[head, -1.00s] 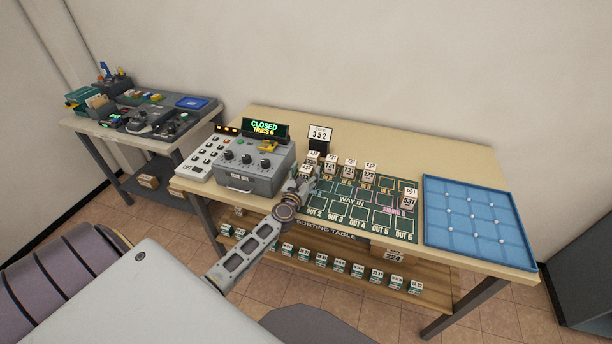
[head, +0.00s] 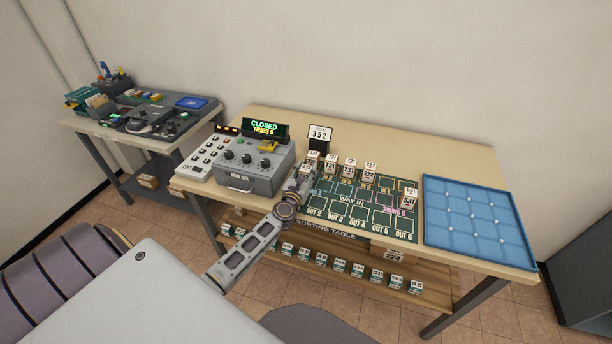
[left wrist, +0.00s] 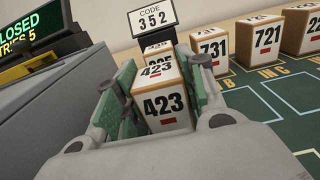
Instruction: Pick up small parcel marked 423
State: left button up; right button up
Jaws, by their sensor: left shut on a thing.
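In the head view my left gripper (head: 302,182) is at the left end of the sorting mat, and the parcel is mostly hidden there. I cannot tell whether the parcel touches the mat. Another parcel, its number partly hidden, stands right behind it. My right gripper is not in view.
Parcels 731 (left wrist: 214,47) and 721 (left wrist: 266,38) stand in a row to the right. The code sign 352 (head: 319,134) is behind. A grey control box (head: 240,168) reading CLOSED is close on the left. A blue tray (head: 476,240) lies at the table's right end.

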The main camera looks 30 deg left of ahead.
aim_at(306, 168)
pick_arm(q)
jog(key=shift+r, duration=0.1)
jog(key=shift+c, duration=0.2)
jog(key=shift+r+p, duration=0.3)
jog(key=shift+r, duration=0.05)
notch_tip(306, 168, up, 7)
jog(key=p, duration=0.4)
jog(key=shift+p, duration=0.35)
jog(key=shift+r+p, duration=0.75)
jog(key=shift+r, duration=0.3)
